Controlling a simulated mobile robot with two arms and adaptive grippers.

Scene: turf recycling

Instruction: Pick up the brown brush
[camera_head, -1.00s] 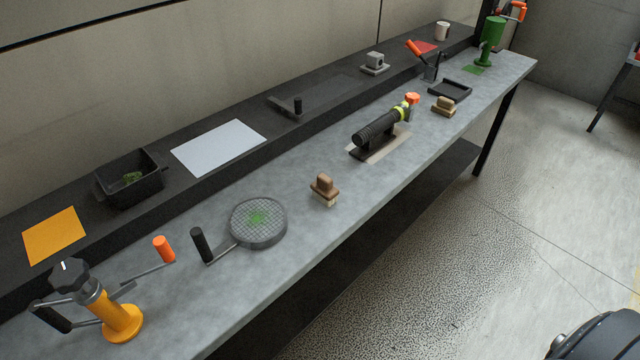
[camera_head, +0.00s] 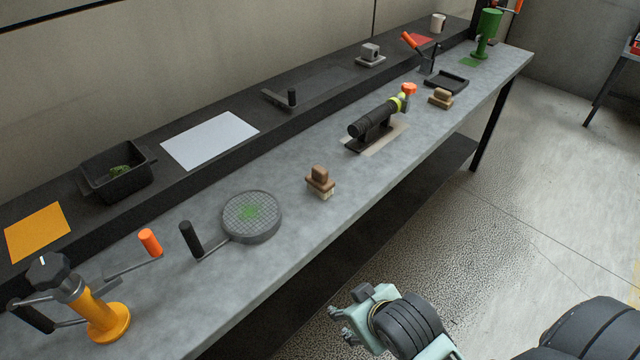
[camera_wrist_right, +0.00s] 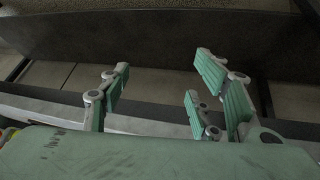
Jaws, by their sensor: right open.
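A brown brush (camera_head: 320,182) with a knob-like handle and pale bristles stands upright near the front edge of the grey workbench (camera_head: 275,275), right of the round sieve. A similar brown block-shaped object (camera_head: 440,98) sits farther along the bench. My right gripper (camera_head: 343,326) is in front of the bench, over the floor in the picture, below and apart from the brush. In the right wrist view my right gripper (camera_wrist_right: 165,98) is open and empty, its green-padded fingers spread apart. The brush cannot be made out there. My left gripper is not in view.
The round mesh sieve (camera_head: 252,216) lies left of the brush. A black cylinder device (camera_head: 378,122) stands on a pad to its right. A yellow hand press (camera_head: 96,310) is at the near left. Bench surface around the brush is clear.

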